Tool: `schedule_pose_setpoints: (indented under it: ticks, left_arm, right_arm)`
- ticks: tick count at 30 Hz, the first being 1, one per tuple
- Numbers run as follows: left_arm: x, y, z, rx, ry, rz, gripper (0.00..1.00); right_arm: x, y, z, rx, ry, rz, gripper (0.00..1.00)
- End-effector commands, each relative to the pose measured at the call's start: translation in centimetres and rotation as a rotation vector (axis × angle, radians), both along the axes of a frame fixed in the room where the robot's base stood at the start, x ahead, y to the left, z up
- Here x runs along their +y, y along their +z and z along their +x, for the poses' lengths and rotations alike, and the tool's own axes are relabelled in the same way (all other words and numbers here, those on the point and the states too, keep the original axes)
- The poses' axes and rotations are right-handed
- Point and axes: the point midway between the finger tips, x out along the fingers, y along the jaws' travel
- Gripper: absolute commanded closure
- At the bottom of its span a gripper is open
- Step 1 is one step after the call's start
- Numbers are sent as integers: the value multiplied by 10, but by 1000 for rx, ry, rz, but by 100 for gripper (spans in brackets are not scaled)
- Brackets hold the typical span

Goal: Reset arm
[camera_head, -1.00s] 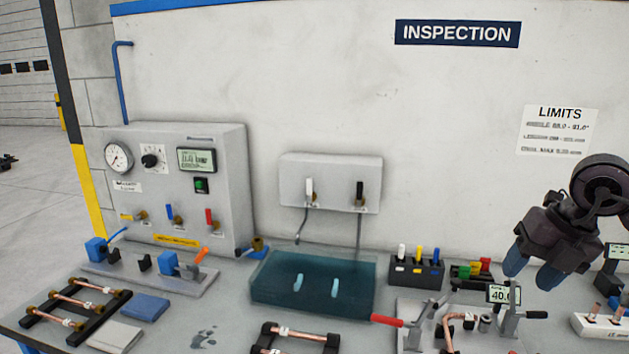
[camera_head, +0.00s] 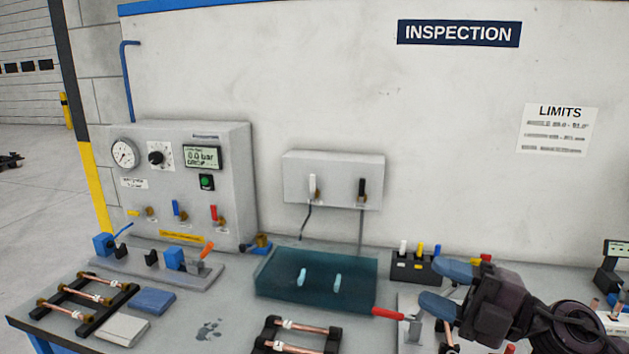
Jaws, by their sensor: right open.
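My right gripper (camera_head: 436,288) is at the lower right in the head view, with its two blue fingertips pointing left. Its fingers are apart with nothing visible between them. It is in front of the bending fixture, whose red handle (camera_head: 388,314) sticks out to the left of the fingers. The gripper and arm hide most of that fixture and part of the marker rack behind. My left gripper is not in view.
A teal water tank (camera_head: 315,284) stands mid-bench. A pressure panel (camera_head: 205,210) stands at the left, behind a clamp fixture (camera_head: 160,268). Copper tubes lie on a black rack (camera_head: 75,303) at the left and another (camera_head: 300,335) at the front. A marker block (camera_head: 415,269) stands near my gripper.

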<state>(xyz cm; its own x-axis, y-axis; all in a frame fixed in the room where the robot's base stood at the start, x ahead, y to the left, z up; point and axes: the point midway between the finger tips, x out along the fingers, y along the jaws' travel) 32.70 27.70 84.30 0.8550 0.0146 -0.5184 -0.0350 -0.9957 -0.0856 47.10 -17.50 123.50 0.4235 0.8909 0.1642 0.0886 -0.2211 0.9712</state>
Motion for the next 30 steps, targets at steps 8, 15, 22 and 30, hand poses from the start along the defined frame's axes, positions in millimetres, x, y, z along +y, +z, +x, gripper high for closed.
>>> schedule_pose_setpoints:
  ticks: [8,15,22,30]
  left_arm:
    - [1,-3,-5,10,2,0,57]
    - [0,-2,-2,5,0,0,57]
    - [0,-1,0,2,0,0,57]
    - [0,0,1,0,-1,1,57]
  right_arm:
    - [-42,-12,10,163,-404,446,50]
    - [-96,-70,2,432,-818,679,50]
    - [-130,-154,-39,801,-1201,757,50]
    - [-132,-238,-119,1278,-1497,688,50]
